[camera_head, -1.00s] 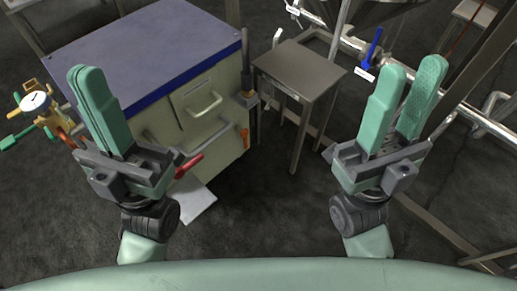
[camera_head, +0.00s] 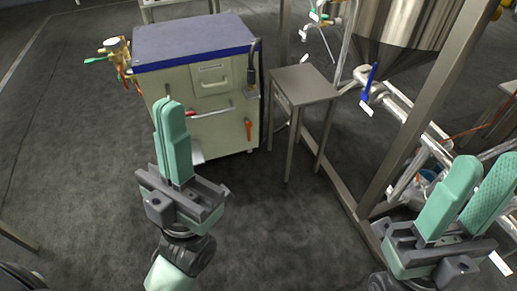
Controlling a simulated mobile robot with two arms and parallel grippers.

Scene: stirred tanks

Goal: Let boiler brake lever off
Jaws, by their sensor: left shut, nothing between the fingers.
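The boiler looks to be the cream cabinet with a blue-edged top (camera_head: 205,45), at the upper left of the head view. On its front are a red handle (camera_head: 191,114), partly hidden behind my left gripper, and an orange lever (camera_head: 248,129) pointing down at the right. I cannot tell which of them is the brake lever. My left gripper (camera_head: 169,105) is shut and empty, in front of the cabinet's lower left front. My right gripper (camera_head: 483,167) is open and empty at the right edge, well away from the cabinet.
A small steel table (camera_head: 303,85) stands right of the cabinet. Beyond it are a steel tank (camera_head: 410,20), a frame post (camera_head: 425,110) and a pipe with a blue-handled valve (camera_head: 370,78). A brass gauge fitting (camera_head: 117,47) sticks out at the cabinet's left. The floor in front (camera_head: 280,220) is clear.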

